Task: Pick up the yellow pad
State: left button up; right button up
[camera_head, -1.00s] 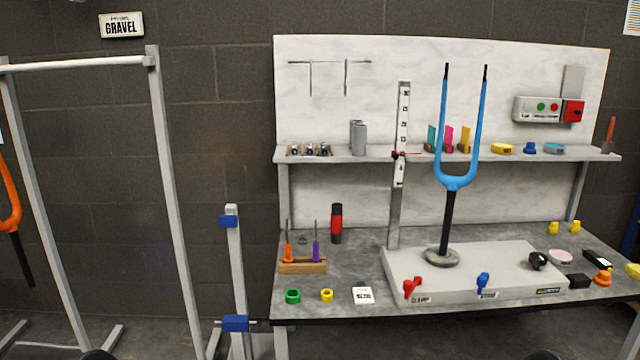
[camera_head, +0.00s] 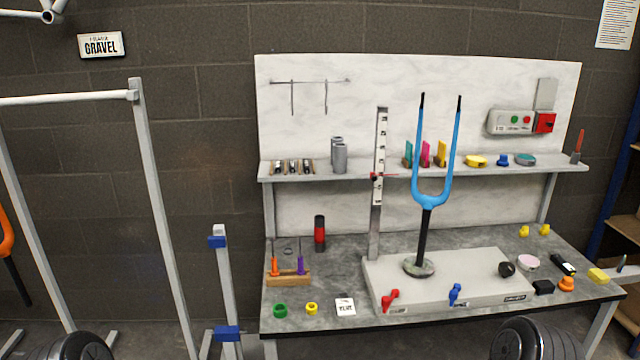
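A small yellow block-shaped pad (camera_head: 598,275) lies on the grey workbench top near its right end, beside an orange knob-like piece. A yellow upright card-like piece (camera_head: 441,152) also stands on the shelf, and a yellow round piece (camera_head: 476,161) lies to its right. I cannot tell for sure which one the name means, but the block on the bench looks most like a pad. Neither of my grippers is in view. Only dark rounded parts, apparently of my arms, show at the bottom left and bottom right edges.
A blue fork (camera_head: 433,195) stands on a raised grey plate (camera_head: 385,268) with red and blue clamps. A black marker-like piece (camera_head: 563,264) and black block (camera_head: 543,287) lie left of the pad. A grey frame (camera_head: 160,210) stands left; shelving is at far right.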

aim_at(598, 277)
jog(key=z, duration=1.65)
